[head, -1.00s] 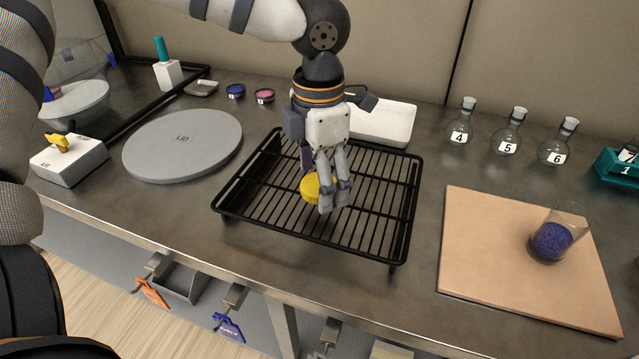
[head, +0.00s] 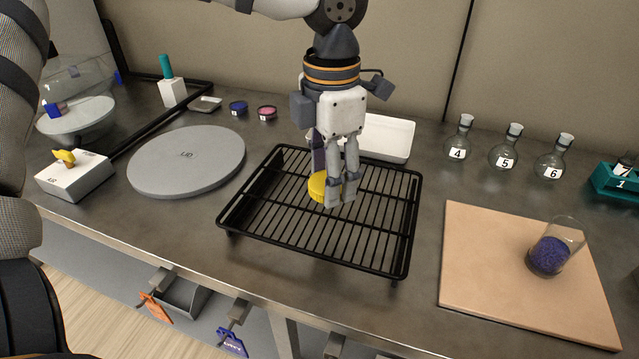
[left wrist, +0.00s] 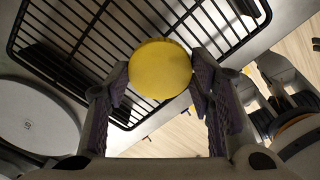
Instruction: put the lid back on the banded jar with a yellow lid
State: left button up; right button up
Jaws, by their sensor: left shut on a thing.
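The yellow lid (head: 318,186) is a round disc between the fingers of my left gripper (head: 338,200), over the black wire rack. In the left wrist view the lid (left wrist: 160,69) shows face on, with a finger (left wrist: 205,85) pressed to each side. I cannot tell the exact gap between lid and rack. An open clear glass jar (head: 552,250) with purple grains stands on the tan board at right, far from the gripper; I cannot make out a band on it. Grey parts with an orange ring at the right of the left wrist view may be my right gripper; its fingers are unclear.
The wire rack (head: 262,215) fills the middle of the bench. A grey turntable (head: 187,160) is left of it, a white tray (head: 388,138) behind. Numbered flasks (head: 505,153) stand behind the tan board (head: 500,285). The board's left part is clear.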

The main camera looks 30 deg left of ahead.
pick_arm(q)
jog(key=s+d+r+p, duration=0.1)
jog(key=s+d+r, duration=0.5)
jog(key=d, duration=0.4)
jog(key=shift+r, duration=0.65)
pick_arm(e)
jog(key=shift+w+r+t, duration=0.4)
jog(key=shift+w+r, duration=0.45)
jog(key=shift+w, duration=0.1)
